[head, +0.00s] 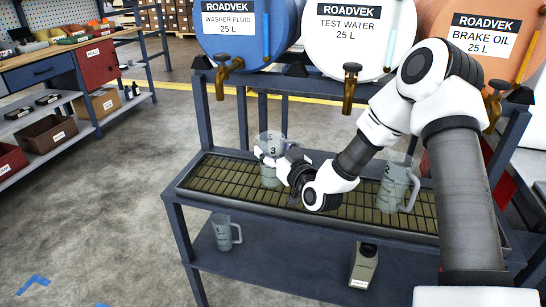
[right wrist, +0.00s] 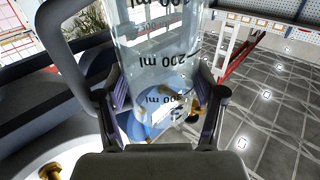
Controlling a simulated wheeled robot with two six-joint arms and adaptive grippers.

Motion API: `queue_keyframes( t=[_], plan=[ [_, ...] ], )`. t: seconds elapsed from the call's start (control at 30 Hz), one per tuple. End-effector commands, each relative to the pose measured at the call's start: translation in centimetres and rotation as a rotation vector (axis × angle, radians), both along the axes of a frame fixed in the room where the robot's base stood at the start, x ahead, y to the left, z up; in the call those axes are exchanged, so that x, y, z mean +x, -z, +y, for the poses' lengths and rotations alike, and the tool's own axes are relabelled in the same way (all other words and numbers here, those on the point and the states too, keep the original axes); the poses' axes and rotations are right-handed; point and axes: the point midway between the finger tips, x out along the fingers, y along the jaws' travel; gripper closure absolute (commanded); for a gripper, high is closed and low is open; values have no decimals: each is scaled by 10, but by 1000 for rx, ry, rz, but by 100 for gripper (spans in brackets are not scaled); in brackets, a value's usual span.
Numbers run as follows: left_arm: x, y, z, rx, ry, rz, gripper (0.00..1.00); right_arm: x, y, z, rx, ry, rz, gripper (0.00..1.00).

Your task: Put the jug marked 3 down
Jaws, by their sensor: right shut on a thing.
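The jug marked 3 (head: 271,172) is a clear measuring jug, upright at the grated drip tray (head: 341,208) on the trolley. My right gripper (head: 270,158) is shut on it from the right side. In the right wrist view the jug (right wrist: 160,65) stands between the two fingers (right wrist: 161,105), with its volume marks showing. I cannot tell whether its base touches the grate. My left gripper is not in view.
Another clear jug (head: 397,185) stands on the tray to the right, behind my arm. A third jug (head: 224,232) and a grey-green container (head: 363,266) are on the lower shelf. Brass taps (head: 351,85) of three drums hang above the tray. The tray's left end is clear.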

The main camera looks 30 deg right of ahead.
Motion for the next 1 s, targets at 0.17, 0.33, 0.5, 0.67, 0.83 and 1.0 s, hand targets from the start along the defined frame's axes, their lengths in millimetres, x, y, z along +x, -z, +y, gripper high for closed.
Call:
queue_keyframes(
  t=[0.17,0.33,0.5,0.67,0.83,1.0],
  plan=[
    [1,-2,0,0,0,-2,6,0,0,0,0,-1,4,70],
    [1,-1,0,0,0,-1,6,0,2,0,0,-1,4,6],
    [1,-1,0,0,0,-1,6,0,2,0,0,-1,4,6],
    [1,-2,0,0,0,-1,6,0,0,0,0,-1,4,6],
    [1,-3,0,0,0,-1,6,-16,-1,0,4,1,6,6],
    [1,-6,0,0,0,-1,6,-59,-2,3,10,2,4,6]
  ],
)
